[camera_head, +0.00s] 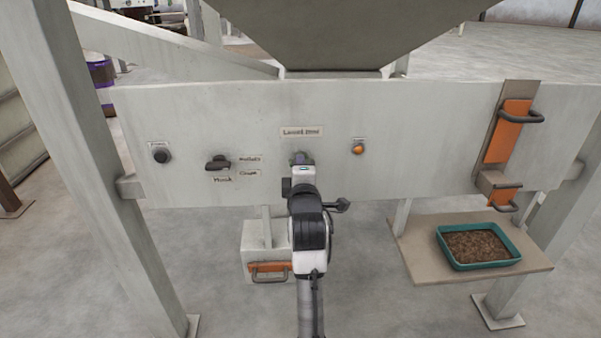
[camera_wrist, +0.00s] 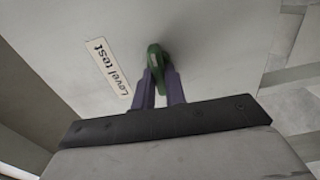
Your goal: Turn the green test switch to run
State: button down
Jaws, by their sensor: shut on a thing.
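The green test switch (camera_wrist: 155,58) shows in the wrist view on the pale panel, beside a label reading "Level test" (camera_wrist: 108,68). My gripper (camera_wrist: 160,80) has its two purple fingers on either side of the green switch handle, shut on it. In the head view my gripper (camera_head: 300,160) reaches the panel just below the level test label (camera_head: 302,132). The switch is mostly hidden there by my gripper and wrist. I cannot read any run marking or tell which position the switch is in.
A black selector knob (camera_head: 217,163) and a black button (camera_head: 161,155) are on the panel to the left. An orange button (camera_head: 358,147) is to the right. An orange handled slide (camera_head: 509,130) and a teal tray (camera_head: 446,262) of pellets on a shelf are further right.

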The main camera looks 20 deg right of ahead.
jog(key=shift+n, duration=0.3)
jog(key=c, duration=1.4)
grip_release()
jog(key=shift+c, duration=0.2)
jog(key=p+v, duration=0.5)
jog(key=v, duration=0.8)
jog(key=shift+s, duration=0.4)
jog(key=shift+a, duration=0.1)
